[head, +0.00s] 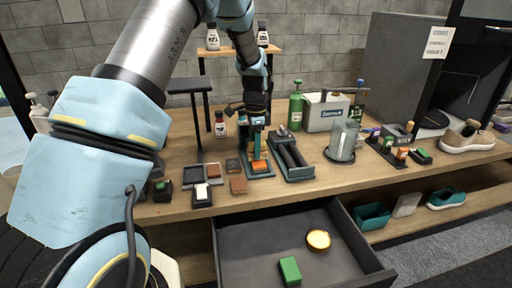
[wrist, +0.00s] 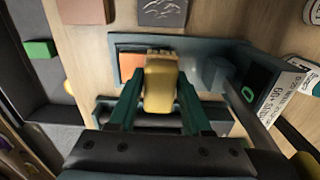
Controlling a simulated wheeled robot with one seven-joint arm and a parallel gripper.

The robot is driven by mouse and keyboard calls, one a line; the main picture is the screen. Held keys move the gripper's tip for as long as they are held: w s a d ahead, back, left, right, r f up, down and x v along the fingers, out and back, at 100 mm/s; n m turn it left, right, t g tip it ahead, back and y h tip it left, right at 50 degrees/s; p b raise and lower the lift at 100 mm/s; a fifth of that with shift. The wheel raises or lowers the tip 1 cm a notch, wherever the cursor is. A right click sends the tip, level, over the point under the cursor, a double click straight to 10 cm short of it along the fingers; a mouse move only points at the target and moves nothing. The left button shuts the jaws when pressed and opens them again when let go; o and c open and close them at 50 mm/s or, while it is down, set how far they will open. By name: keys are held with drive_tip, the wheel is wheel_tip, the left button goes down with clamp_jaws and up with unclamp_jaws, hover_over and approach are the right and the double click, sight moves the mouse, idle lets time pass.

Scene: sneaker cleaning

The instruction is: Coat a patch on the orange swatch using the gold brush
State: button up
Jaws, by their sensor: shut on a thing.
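The gold brush (wrist: 160,85) is between the two fingers of my gripper (wrist: 158,103) in the wrist view, and the gripper is shut on it. Its bristle end lies over the teal holder (wrist: 205,50), beside and partly over the orange swatch (wrist: 130,65). I cannot tell whether the bristles touch the swatch. In the head view my gripper (head: 257,133) points down above the same holder, with the orange swatch (head: 259,166) low in it. The brush is mostly hidden there.
A teal two-slot tray (head: 291,160) stands just right of the holder. A glass jar (head: 342,141) and green bottle (head: 296,107) are further right. Small dark and brown blocks lie left. An open drawer (head: 262,245) below holds a green block (head: 290,270) and gold disc (head: 318,239).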

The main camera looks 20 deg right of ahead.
drive_tip(key=shift+s+a+r, duration=0.1)
drive_tip(key=shift+s+a, duration=0.05)
drive_tip(key=shift+s, duration=1.35)
drive_tip(key=shift+s+a, duration=0.15)
drive_tip(key=shift+s, duration=1.35)
wheel_tip(320, 180, up, 6)
drive_tip(key=p, duration=0.4)
drive_tip(key=shift+r, duration=0.1)
wheel_tip(320, 180, up, 3)
drive_tip(key=shift+f+p, duration=0.1)
drive_tip(key=shift+p, duration=1.15)
drive_tip(key=shift+f, duration=0.1)
drive_tip(key=shift+f+b, duration=2.2)
drive_tip(key=shift+f, duration=1.35)
